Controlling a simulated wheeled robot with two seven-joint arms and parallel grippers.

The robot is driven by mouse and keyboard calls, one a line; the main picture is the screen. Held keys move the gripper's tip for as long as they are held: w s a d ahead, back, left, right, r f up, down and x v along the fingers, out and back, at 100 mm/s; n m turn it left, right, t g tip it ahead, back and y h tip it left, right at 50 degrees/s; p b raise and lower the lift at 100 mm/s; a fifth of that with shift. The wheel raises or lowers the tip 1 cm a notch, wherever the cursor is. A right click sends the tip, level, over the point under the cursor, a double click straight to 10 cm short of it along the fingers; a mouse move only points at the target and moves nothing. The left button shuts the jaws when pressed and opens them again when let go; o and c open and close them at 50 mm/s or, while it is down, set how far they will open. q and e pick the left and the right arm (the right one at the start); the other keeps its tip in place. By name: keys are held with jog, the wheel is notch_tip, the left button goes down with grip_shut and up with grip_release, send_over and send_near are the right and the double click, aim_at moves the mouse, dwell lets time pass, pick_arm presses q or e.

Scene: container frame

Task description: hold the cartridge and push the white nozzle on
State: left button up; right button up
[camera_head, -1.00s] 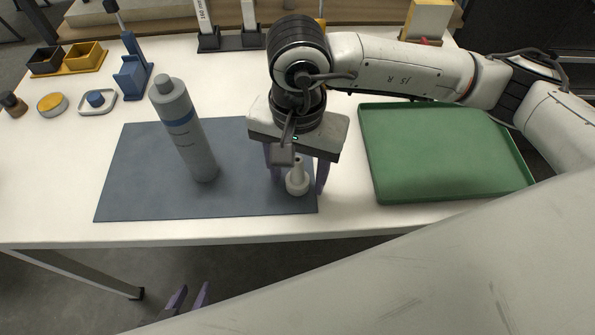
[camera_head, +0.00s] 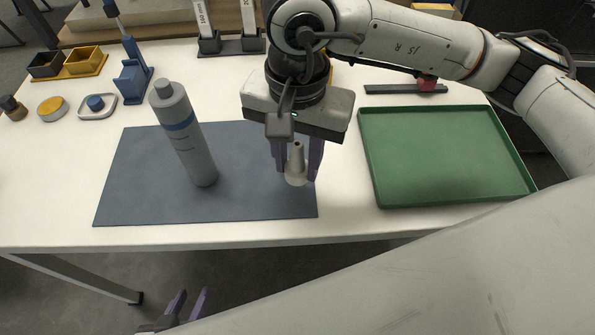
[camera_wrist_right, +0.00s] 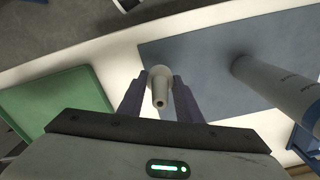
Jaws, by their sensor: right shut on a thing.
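The grey cartridge (camera_head: 187,138) with a blue band and a grey cap stands upright on the dark blue mat (camera_head: 125,190). It also shows at the right of the right wrist view (camera_wrist_right: 278,86). My right gripper (camera_head: 297,174) is shut on the white nozzle (camera_head: 296,170), with one finger on each side of its wide base and the narrow tip up. The right wrist view shows the nozzle (camera_wrist_right: 160,88) between the fingers. It seems to be slightly above the mat. My left gripper (camera_head: 186,304) is open and empty, low in front of the table; its arm is mostly hidden.
An empty green tray (camera_head: 448,194) lies right of the mat. At the back left are yellow and black bins (camera_head: 83,62), a blue stand (camera_head: 131,80), a yellow-topped round tin (camera_head: 52,106) and a small white dish (camera_head: 97,112). The mat between cartridge and nozzle is clear.

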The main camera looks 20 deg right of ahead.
aim_at(297, 143)
notch_tip(297, 143, up, 5)
jog(key=shift+r, duration=0.1)
dwell(0.3)
